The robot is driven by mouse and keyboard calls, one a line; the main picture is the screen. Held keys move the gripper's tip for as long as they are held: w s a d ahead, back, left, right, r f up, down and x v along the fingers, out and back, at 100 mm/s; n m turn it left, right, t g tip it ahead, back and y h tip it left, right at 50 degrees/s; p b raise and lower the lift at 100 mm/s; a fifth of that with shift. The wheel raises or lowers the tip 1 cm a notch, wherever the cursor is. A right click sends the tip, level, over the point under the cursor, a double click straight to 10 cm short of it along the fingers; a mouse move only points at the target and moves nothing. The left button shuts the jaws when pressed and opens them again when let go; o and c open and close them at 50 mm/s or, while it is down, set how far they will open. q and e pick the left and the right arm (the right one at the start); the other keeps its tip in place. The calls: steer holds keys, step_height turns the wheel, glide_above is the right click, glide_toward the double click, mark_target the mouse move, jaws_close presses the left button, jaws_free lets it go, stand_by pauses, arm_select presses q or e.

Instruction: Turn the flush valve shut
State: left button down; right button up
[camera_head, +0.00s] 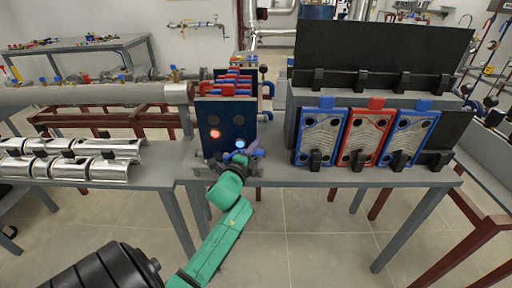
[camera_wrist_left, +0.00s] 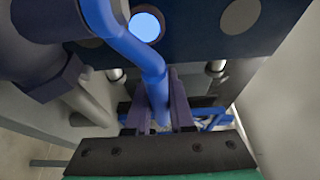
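The plate exchanger has a dark blue front plate (camera_head: 226,128) with a glowing red port and a glowing blue port. A bent blue handle (camera_wrist_left: 150,66), which looks like the flush valve's lever, hangs below the blue port in the left wrist view. My left gripper (camera_wrist_left: 158,108) is at the lower front of the exchanger, its two dark purple fingers close on either side of the handle's lower end. It looks shut on the handle. In the head view the left gripper (camera_head: 246,157) hides most of the valve. My right gripper is not in view.
Blue and red plates (camera_head: 362,138) stand in a rack on the grey bench to the right, before a black panel (camera_head: 380,50). Metal half shells (camera_head: 75,160) lie on the left table. A large grey pipe (camera_head: 90,94) runs behind. Open floor (camera_head: 300,220) lies in front.

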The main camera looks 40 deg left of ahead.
arm_select(q)
steer(key=shift+f, duration=0.1)
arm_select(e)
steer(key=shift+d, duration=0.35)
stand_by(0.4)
arm_select(q)
steer(key=shift+s+d, duration=0.1)
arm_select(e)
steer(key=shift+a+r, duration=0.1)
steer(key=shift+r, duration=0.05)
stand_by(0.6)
